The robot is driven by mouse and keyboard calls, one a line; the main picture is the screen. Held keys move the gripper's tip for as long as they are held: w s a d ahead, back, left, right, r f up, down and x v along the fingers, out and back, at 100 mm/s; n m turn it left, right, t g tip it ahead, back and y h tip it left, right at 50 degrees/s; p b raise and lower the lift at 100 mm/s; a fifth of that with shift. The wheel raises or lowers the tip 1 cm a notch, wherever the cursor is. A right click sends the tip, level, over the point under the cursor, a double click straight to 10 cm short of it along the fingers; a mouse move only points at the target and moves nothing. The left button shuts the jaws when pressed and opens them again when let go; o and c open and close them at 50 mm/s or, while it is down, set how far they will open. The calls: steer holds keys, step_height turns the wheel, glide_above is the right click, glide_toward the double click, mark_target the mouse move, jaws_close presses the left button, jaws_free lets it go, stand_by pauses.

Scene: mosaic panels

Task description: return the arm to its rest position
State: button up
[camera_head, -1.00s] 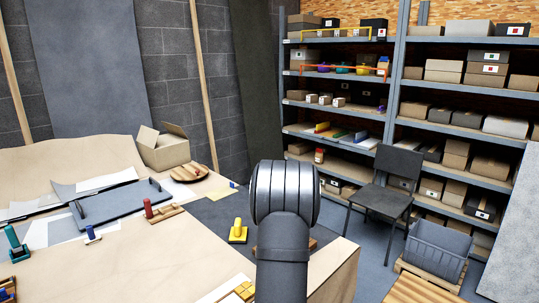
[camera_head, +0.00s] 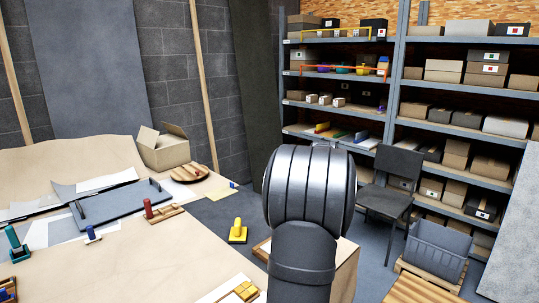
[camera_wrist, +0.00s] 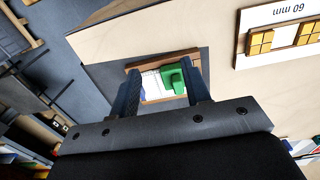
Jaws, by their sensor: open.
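My gripper (camera_wrist: 160,70) shows in the wrist view with its two dark fingers apart and nothing held between them. Beyond the fingers, a wooden frame (camera_wrist: 157,57) with a green piece (camera_wrist: 174,79) and a white area in it lies on a dark grey surface. I cannot tell the gap between fingertips and frame. In the head view, my grey arm link stands large at the centre right, and the gripper is hidden behind it. The arm covers part of the table's right end.
A panel with yellow tiles (camera_wrist: 262,42) lies right in the wrist view. A chair (camera_head: 390,190) and shelves stand behind.

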steer(key=s+a+f, duration=0.2)
steer(key=s+a, duration=0.1)
steer(key=a, duration=0.9)
steer(key=s+a+f, duration=0.2)
steer(key=s+a, duration=0.2)
steer(key=a, duration=0.8)
steer(key=s+a+f, duration=0.1)
steer(key=s+a, duration=0.3)
steer(key=a, duration=0.8)
steer(key=shift+f, duration=0.4)
steer(key=w+d+r, duration=0.2)
steer(key=w+d, duration=0.2)
steer(key=d, duration=0.5)
steer(key=w+d+r, duration=0.2)
steer(key=w+d, duration=0.2)
steer(key=d, duration=0.5)
steer(key=shift+w, duration=0.1)
